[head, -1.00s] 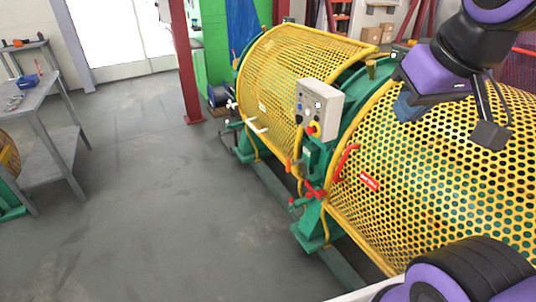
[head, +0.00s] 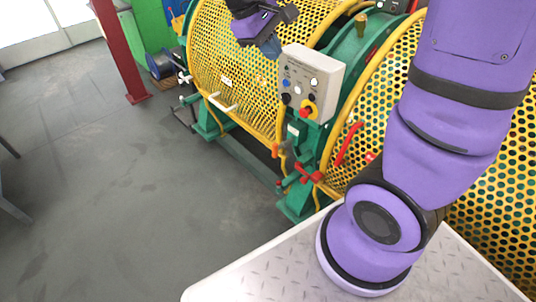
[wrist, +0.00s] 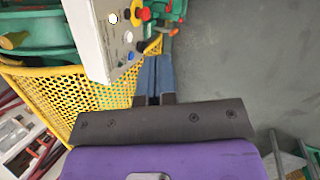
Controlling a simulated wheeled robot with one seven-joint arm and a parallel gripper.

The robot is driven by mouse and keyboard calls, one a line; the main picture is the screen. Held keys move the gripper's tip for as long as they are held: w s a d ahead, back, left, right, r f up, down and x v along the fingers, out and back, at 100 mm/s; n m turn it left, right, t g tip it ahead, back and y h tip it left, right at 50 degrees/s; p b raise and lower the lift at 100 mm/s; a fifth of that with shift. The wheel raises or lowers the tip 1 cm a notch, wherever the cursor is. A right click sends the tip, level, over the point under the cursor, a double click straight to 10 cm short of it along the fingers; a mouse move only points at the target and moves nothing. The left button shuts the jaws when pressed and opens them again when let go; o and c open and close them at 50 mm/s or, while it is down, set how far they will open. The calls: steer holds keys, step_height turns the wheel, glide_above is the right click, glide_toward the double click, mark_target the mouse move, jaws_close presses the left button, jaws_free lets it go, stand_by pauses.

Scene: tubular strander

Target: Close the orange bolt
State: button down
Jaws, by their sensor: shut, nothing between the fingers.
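A small orange part (head: 275,150), which looks like the orange bolt, sits at the lower edge of the yellow perforated guard (head: 235,75), below the control box. At this size I cannot tell the bolt's position. My gripper (head: 271,47) is shut and empty, high in front of the guard, left of the control box and well above the orange part. In the wrist view its blue fingers (wrist: 153,80) are together, with the guard to the left and floor to the right. A small orange spot (wrist: 173,32) shows beyond the fingertips; I cannot tell if it is the bolt.
The control box (head: 311,80) with buttons and a red-yellow stop knob stands close to my gripper. Below it are a red handle (head: 348,143) and a red cross-shaped handle (head: 307,173). A white handle (head: 222,104) sticks out of the guard.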

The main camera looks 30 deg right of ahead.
steer(key=w+a+f+n+h, duration=0.1)
steer(key=w+f+n+h, duration=0.2)
steer(key=f, duration=0.5)
steer(key=w+a+f+n+g+h, duration=0.1)
steer(key=w+a+f+h, duration=0.1)
steer(key=w+f, duration=0.4)
steer(key=w+a+f+n+h, duration=0.1)
steer(key=w+f+n+h, duration=0.2)
steer(key=f, duration=0.6)
steer(key=n+t+h, duration=0.5)
steer(key=n+t, duration=0.1)
steer(key=n, duration=0.3)
glide_toward(273, 150)
steer(key=d, duration=0.3)
steer(key=w+d, duration=0.1)
steer(key=d, duration=0.3)
steer(key=shift+w+d+f, duration=0.1)
steer(key=shift+w+d, duration=0.1)
steer(key=shift+w, duration=0.05)
steer(key=shift+w+d, duration=0.25)
steer(key=shift+d, duration=1.05)
steer(key=shift+w+d, duration=0.25)
steer(key=shift+d, duration=1)
